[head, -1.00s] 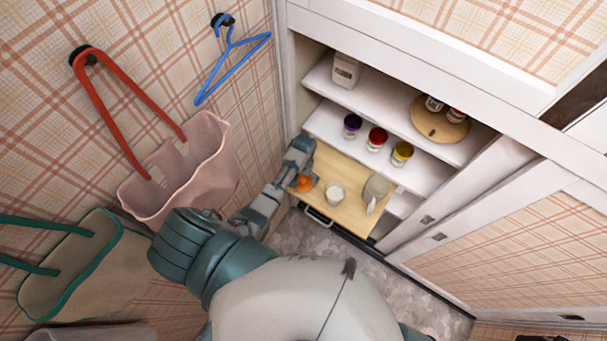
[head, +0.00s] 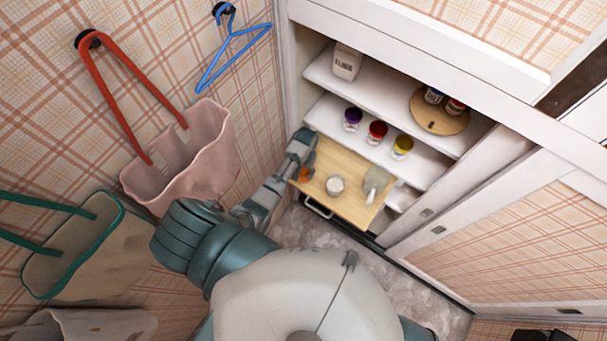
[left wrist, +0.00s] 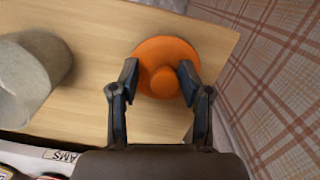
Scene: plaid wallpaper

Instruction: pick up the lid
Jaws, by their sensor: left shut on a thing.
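The orange lid (left wrist: 168,55), round with a raised knob in its middle, is near the edge of the wooden pull-out board. In the left wrist view my left gripper (left wrist: 160,82) has its two fingertips on either side of the knob, shut on it. In the head view my left gripper (head: 302,166) is over the left end of the board and covers most of the lid (head: 305,174). I cannot tell whether the lid is lifted off the board. My right gripper is not in view.
The wooden board (head: 350,205) also holds a white cup (head: 335,185) and a grey pitcher (head: 377,182). Shelves above hold several jars, a white carton (head: 346,62) and a round wooden tray (head: 433,131). A plaid wall stands close on the left; bags hang there.

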